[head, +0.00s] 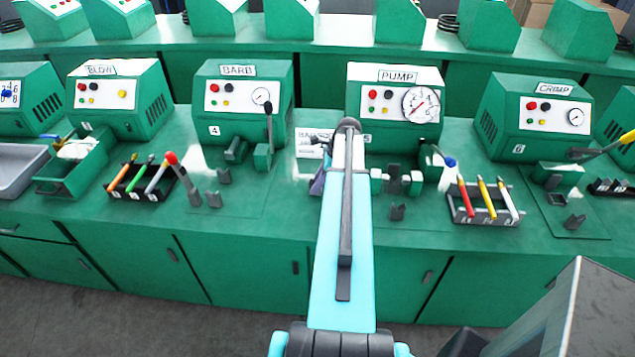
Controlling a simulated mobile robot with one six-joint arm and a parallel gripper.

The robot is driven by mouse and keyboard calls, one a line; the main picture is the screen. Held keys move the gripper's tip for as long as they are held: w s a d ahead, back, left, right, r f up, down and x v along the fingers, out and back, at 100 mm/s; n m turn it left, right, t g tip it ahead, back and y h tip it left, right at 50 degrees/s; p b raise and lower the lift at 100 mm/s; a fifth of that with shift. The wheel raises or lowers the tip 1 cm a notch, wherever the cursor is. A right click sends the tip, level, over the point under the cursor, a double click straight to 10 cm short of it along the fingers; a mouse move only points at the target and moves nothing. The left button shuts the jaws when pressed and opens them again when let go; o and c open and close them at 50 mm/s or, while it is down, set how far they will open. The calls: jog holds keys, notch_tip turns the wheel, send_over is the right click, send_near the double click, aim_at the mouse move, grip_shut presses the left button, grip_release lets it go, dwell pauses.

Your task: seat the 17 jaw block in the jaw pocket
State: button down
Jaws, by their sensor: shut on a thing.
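The CRIMP machine (538,117) stands at the right of the bench, a green box with a white panel, buttons and a gauge. A small dark square recess (557,199) on the plate in front of it looks like the jaw pocket. A dark rack (612,187) with small pale number labels sits at the right edge. I cannot make out the 17 jaw block. My light blue arm reaches from the bottom centre towards the PUMP machine (395,105). It hides my gripper and anything held there. A small purple thing (318,182) shows beside the arm, too covered to identify.
A tool rack (485,207) with red, yellow and white handles stands between PUMP and CRIMP. A white bottle with a blue cap (449,168) is beside it. A yellow-handled lever (618,142) sticks out at CRIMP. The BARB machine (238,105) and another tool rack are left.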

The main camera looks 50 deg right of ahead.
jog(key=c, duration=1.5)
grip_release()
jog(key=shift+r, duration=0.25)
jog(key=shift+b+v, duration=1.8)
jog(key=shift+v, duration=4.05)
